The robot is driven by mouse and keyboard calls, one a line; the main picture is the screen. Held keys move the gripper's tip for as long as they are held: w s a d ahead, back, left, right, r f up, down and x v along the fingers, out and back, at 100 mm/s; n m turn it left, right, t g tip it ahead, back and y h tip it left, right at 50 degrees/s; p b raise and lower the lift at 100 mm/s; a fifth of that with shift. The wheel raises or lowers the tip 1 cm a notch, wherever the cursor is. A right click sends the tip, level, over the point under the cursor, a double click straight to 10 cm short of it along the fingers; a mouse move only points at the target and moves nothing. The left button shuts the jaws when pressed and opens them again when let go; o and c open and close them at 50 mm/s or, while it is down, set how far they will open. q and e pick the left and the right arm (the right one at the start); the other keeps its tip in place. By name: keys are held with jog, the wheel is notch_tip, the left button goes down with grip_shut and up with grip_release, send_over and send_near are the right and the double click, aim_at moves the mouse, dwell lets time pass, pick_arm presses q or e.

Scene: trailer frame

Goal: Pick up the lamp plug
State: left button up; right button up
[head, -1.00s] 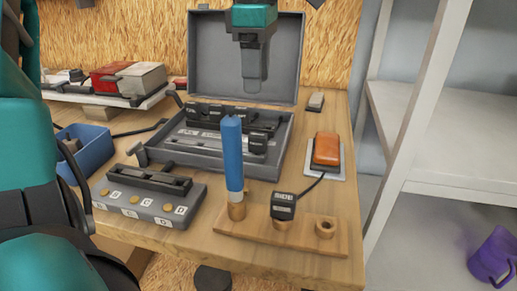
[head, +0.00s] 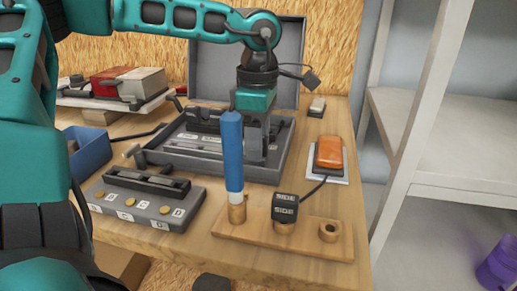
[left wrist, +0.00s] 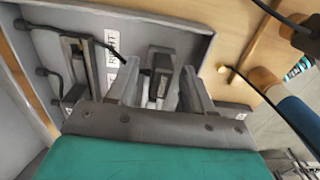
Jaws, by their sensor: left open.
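My left gripper (head: 257,145) is open and points down into the grey open case (head: 275,172), behind the blue rod. In the left wrist view its fingers (left wrist: 160,92) stand on either side of a dark block-shaped piece (left wrist: 161,72) in the case, with space between. I cannot tell whether that piece is the lamp plug or whether the fingers touch it. A black plug marked SIDE (head: 285,207) stands on the wooden rack (head: 262,243), with a cable running to the orange lamp (head: 329,151). My right gripper is not in view.
A blue rod (head: 232,150) stands upright in the rack, close in front of my gripper. A grey switch block (head: 150,205), a blue bin (head: 88,150) and a tray of red and white boxes (head: 115,85) are to the left. A white shelf (head: 440,170) stands at right.

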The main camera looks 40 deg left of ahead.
pick_arm(q)
jog(key=shift+f, duration=0.1)
jog(key=shift+c, duration=0.4)
jog(key=c, duration=0.6)
jog(key=shift+c, duration=0.2)
notch_tip(320, 180, up, 20)
jog(key=p, duration=0.5)
